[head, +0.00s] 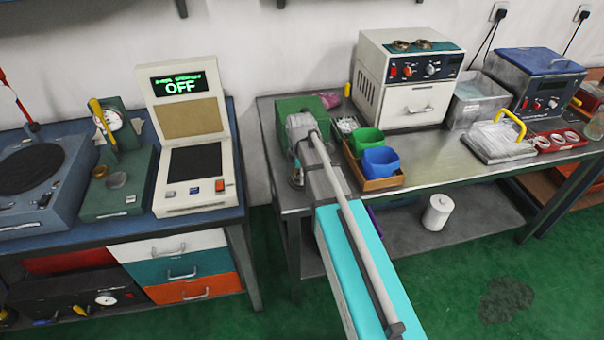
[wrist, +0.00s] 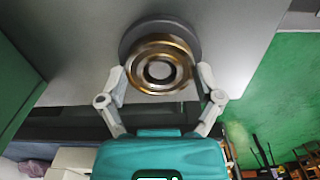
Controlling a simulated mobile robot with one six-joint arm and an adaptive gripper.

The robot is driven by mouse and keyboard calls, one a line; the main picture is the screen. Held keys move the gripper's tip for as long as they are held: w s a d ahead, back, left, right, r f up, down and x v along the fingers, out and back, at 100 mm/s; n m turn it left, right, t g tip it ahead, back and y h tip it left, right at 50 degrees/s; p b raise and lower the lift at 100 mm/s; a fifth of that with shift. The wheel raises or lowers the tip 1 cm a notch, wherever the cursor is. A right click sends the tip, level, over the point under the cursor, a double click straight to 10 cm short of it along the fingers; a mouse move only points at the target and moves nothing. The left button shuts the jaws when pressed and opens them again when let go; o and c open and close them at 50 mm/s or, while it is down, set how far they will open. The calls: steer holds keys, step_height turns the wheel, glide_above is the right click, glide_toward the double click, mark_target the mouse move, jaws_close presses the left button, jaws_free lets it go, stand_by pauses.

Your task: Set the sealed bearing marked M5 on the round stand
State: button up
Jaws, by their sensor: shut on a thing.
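A brass-coloured bearing ring with a dark inner ring (wrist: 157,67) is between the fingertips of my gripper (wrist: 162,80) in the wrist view. No M5 mark can be read on it. A dark grey round disc, likely the round stand (wrist: 133,38), shows directly behind the bearing on the grey bench top. Whether the bearing touches it or is held just above it, I cannot tell.
A green block (head: 290,105) stands right behind my wrist. A wooden tray (head: 385,183) with green and blue bins is close on the right. A cream oven (head: 395,100) stands further back. Several rings lie in a red tray (head: 572,147) at far right.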

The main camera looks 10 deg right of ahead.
steer(key=o, duration=0.9)
steer(key=shift+c, duration=0.2)
steer(key=shift+r+p, duration=3.5)
steer(key=shift+r, duration=0.05)
